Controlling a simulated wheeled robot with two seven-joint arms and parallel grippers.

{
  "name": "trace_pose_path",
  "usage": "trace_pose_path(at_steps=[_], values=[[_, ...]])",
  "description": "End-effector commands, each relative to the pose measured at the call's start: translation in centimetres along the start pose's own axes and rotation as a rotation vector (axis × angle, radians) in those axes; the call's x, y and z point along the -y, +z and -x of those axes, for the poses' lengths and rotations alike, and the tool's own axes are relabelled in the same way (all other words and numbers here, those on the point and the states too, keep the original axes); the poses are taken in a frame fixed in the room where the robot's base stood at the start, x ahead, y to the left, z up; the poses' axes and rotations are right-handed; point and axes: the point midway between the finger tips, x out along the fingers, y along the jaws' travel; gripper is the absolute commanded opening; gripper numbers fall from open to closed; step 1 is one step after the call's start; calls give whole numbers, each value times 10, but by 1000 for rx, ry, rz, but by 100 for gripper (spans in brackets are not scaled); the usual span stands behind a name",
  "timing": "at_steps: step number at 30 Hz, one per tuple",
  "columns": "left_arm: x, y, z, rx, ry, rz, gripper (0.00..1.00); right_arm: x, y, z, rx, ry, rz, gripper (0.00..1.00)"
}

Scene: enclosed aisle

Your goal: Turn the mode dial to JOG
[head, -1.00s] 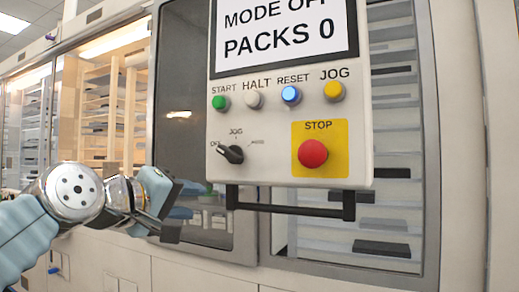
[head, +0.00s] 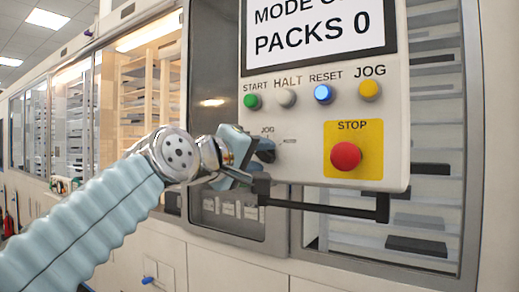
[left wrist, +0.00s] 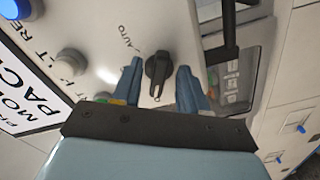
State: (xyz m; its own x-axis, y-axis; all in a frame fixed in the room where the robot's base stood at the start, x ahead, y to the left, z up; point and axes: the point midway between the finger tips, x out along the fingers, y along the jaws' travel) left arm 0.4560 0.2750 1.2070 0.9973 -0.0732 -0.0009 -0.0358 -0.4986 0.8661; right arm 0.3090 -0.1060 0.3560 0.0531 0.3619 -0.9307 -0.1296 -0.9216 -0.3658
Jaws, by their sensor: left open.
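The mode dial (left wrist: 158,70) is a black knob on the pale control panel (head: 300,130). In the left wrist view it sits between the two blue fingers of my left gripper (left wrist: 159,67), which is open with a finger on each side. Small gaps show beside the knob. The white mark on the knob lies at its end nearer my gripper's palm. An AUTO label shows beside it. In the head view my left gripper (head: 257,162) reaches in from the left and largely hides the dial and the OFF label; the JOG dial label shows just above. My right gripper is not in view.
Green START (head: 252,101), pale HALT (head: 286,98), blue RESET (head: 323,94) and yellow JOG (head: 370,90) buttons line the panel above. The red STOP button (head: 346,156) is to the right. A black bar (head: 325,207) runs below the panel, close to my left gripper. A display reads PACKS 0.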

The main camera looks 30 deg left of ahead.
Motion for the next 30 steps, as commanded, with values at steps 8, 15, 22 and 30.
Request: trace_pose_path(at_steps=[8,15,22,30], values=[[0,0,-9,0,1,0,43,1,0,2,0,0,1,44],[0,0,-8,0,1,0,24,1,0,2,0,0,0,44],[0,0,-8,0,0,-3,8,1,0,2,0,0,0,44],[1,0,-8,1,0,-77,7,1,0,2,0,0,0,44]])
